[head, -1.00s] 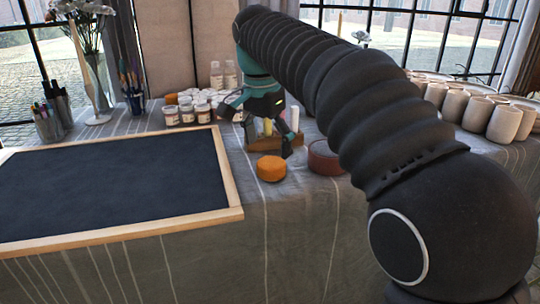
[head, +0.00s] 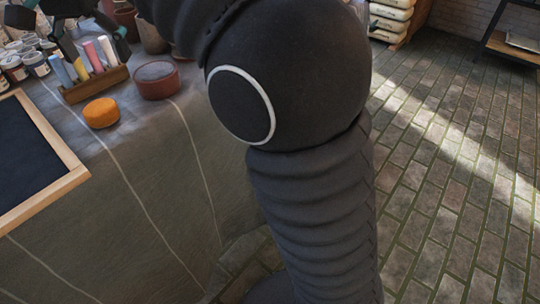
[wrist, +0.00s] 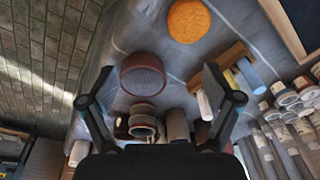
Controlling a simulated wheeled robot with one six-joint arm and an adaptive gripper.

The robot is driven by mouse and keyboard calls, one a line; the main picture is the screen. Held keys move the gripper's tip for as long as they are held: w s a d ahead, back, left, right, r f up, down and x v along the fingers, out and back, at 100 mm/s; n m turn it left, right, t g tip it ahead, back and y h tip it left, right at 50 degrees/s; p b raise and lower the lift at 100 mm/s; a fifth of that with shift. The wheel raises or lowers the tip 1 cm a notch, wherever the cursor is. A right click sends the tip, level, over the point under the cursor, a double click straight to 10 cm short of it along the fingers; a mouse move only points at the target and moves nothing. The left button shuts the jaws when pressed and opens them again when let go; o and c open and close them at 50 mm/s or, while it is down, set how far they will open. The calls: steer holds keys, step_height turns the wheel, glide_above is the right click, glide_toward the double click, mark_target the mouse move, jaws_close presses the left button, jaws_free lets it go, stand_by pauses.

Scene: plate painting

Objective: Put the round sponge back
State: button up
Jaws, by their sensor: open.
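The round sponge (head: 101,113) is an orange, thick disc lying on the grey cloth of the table, between the framed dark board and a red-brown round container. It also shows in the wrist view at the top (wrist: 188,20). The red-brown round container (head: 156,81) has a greyish top and stands beside the sponge, apart from it; the wrist view shows it too (wrist: 142,74). My gripper (wrist: 158,76) is open with nothing between its fingers. The sponge lies beyond the fingertips in the wrist view. In the head view only part of the gripper shows, at the top left edge.
A wooden chalk holder (head: 96,84) with coloured sticks stands behind the sponge. Paint jars (head: 36,63) stand at the left, and the framed board (head: 60,150) lies at the left front. Pots (head: 150,35) stand behind. The cloth in front of the sponge is clear.

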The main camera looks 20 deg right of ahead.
steer(key=s+d+f+n+t, duration=0.15)
steer(key=s+d, duration=0.25)
steer(key=d, duration=0.7)
steer(key=s+d+f+n+t, duration=0.2)
steer(key=s+d+f, duration=1.3)
steer(key=f, duration=0.3)
steer(key=shift+s+d+f+n, duration=0.25)
steer(key=shift+s+d+n, duration=0.1)
steer(key=shift+s+d, duration=0.1)
steer(key=shift+t, duration=0.25)
